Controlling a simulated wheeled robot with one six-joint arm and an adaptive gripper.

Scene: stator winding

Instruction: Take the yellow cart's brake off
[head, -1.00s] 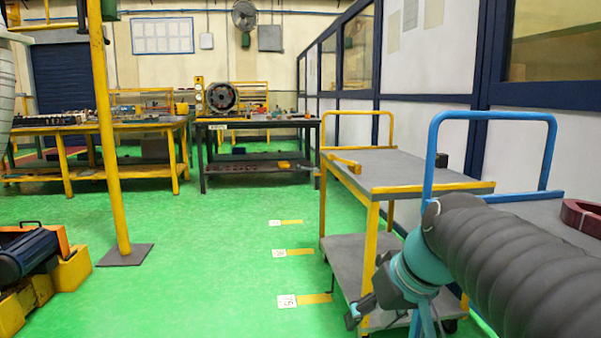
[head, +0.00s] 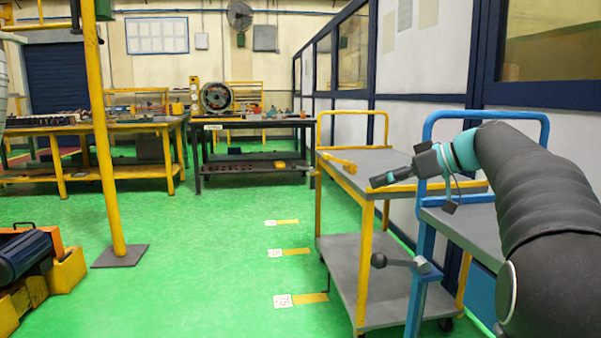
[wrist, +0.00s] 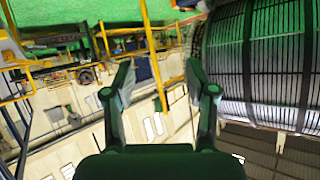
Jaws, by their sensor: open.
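The yellow cart (head: 362,213) stands right of centre in the head view, with a grey top and a grey lower shelf. A short yellow bar (head: 338,162) lies along the left side of its top; I cannot tell whether it is the brake. My gripper (head: 374,182) appears over the cart's near top edge, pointing left. In the wrist view my gripper (wrist: 160,78) has its two dark fingers spread with nothing between them. The wrist view shows the room tilted, with no clear view of the cart's brake.
A blue cart (head: 413,300) stands close on the near right, partly behind my arm. A grey lever with a black knob (head: 378,260) sticks out left from its post. A yellow pole (head: 107,150) stands at left.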

